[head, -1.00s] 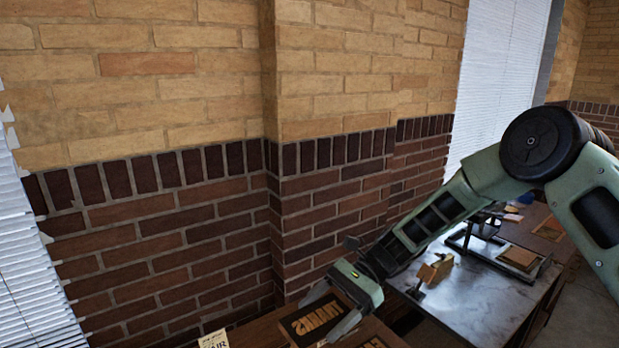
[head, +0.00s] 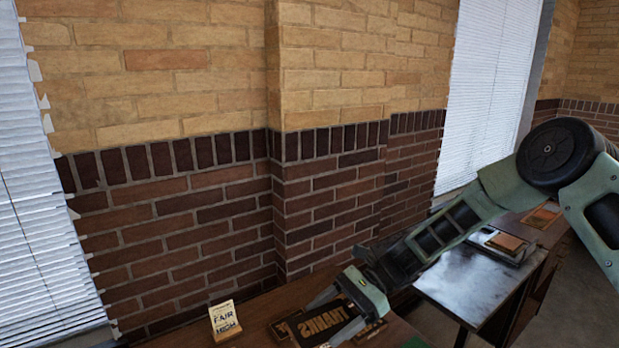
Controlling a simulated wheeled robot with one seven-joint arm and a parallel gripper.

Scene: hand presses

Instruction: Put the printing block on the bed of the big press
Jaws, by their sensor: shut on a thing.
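My gripper (head: 335,317) is low in the middle of the head view, its fingers on two sides of a printing block (head: 318,320) with raised mirrored letters. It is shut on this block, over the brown wooden bench. Whether the block touches what lies beneath is unclear. To the right, a press (head: 508,243) with a brown flat piece on it stands on a dark grey marbled table. My arm hides part of that table, and I cannot tell for sure whether this is the big press.
A small cream card (head: 225,320) with printed words stands on the bench (head: 180,335) to the left. Dark wooden pieces (head: 374,330) show beside the held block. The marbled table (head: 462,285) has bare room at its front. A brick wall rises behind the bench.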

